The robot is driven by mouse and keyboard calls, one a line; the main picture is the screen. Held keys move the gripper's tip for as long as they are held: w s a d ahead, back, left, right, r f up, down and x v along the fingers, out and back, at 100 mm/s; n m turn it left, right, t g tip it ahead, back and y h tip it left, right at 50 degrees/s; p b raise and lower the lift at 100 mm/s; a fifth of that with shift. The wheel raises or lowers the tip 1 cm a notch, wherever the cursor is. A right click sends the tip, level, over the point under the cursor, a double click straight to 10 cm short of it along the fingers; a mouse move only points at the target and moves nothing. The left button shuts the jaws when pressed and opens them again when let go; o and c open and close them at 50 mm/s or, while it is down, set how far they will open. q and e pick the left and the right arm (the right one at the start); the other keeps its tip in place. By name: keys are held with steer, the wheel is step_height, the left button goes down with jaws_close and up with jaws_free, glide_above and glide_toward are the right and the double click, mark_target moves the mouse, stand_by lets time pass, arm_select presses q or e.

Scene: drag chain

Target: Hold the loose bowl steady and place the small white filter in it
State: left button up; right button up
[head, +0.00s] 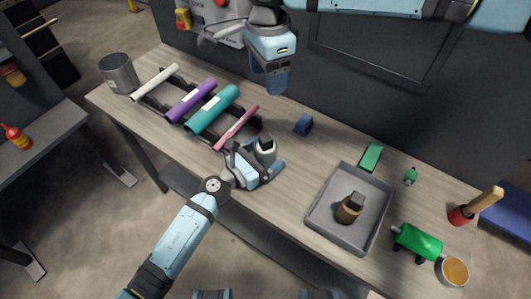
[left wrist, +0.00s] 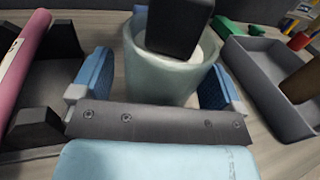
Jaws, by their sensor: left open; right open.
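The pale grey-green bowl (head: 266,156) stands upright near the bench's front edge; it also shows in the left wrist view (left wrist: 165,72). My left gripper (head: 259,162) is open, with a blue finger on each side of the bowl. I cannot tell whether the fingers touch it. A black block (left wrist: 180,28) stands in or over the bowl's mouth. Something whitish (left wrist: 206,46) shows inside the bowl beside the block; I cannot tell whether it is the white filter. My right gripper (head: 276,85) is open and empty, pointing down beyond the bowl.
A black rack left of the bowl holds purple (head: 190,100), teal (head: 213,110) and pink (head: 237,128) rolls. A grey tray (head: 371,226) on the right holds a brown, black-topped piece (head: 349,208). A blue block (head: 303,125) lies behind. Bench between bowl and tray is clear.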

arm_select(q)
steer(key=v, duration=1.2)
